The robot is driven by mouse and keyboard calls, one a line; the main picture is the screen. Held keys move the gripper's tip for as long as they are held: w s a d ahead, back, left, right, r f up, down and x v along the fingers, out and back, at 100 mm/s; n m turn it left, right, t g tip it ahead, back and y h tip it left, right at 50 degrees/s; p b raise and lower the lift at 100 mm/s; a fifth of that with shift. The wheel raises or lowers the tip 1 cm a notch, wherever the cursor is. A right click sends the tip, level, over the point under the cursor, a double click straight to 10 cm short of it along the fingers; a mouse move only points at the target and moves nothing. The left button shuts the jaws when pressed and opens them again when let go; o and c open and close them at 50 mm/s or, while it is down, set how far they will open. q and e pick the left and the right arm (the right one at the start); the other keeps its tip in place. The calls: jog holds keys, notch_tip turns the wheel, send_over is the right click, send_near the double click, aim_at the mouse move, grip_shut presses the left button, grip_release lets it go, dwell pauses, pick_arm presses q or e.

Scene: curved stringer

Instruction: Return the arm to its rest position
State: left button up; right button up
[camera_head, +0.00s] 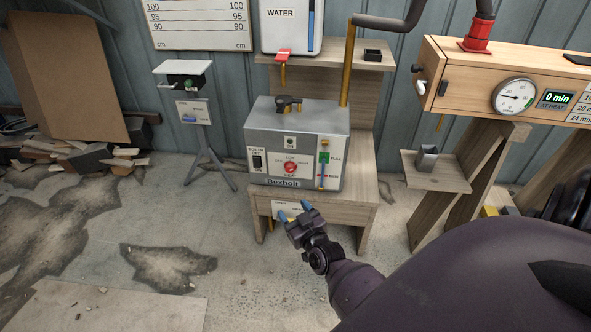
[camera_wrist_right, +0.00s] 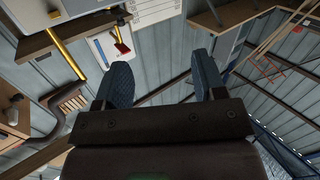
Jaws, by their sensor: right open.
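My right arm (camera_head: 350,285) reaches in from the lower right in the head view. My right gripper (camera_head: 292,213) is in front of the lower shelf of the wooden stand, with its blue fingertips near a white label. In the right wrist view the two blue fingers of this gripper (camera_wrist_right: 164,85) are apart, with nothing between them. Whether the gripper touches the stand cannot be told. My left gripper is in neither view.
The grey boiler box (camera_head: 297,145) sits on a wooden stand (camera_head: 362,185). A wooden steam box (camera_head: 510,80) with a gauge stands at the right. A small tripod stand (camera_head: 207,140) and scrap wood (camera_head: 85,160) are at the left.

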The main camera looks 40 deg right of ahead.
dwell(0.6)
jog(key=s+a+r+n+g+y+p, duration=0.1)
jog(key=s+a+r+g+y, duration=0.15)
jog(key=s+a+y, duration=0.35)
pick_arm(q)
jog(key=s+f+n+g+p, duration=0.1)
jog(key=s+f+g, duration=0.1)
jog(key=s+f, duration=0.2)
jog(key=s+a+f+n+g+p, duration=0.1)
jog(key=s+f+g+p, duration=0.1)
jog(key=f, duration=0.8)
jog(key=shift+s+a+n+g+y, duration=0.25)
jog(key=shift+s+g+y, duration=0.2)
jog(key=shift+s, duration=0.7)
pick_arm(e)
jog(key=s+a+g+h, duration=0.1)
jog(key=s, duration=0.8)
jog(key=s+a+n+g+h, duration=0.1)
jog(key=s+a+g, duration=0.1)
jog(key=s, duration=0.6)
jog(key=shift+s+a+f, duration=0.3)
jog(key=shift+s+f, duration=0.1)
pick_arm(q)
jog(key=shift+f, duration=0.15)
pick_arm(e)
jog(key=shift+g, duration=0.25)
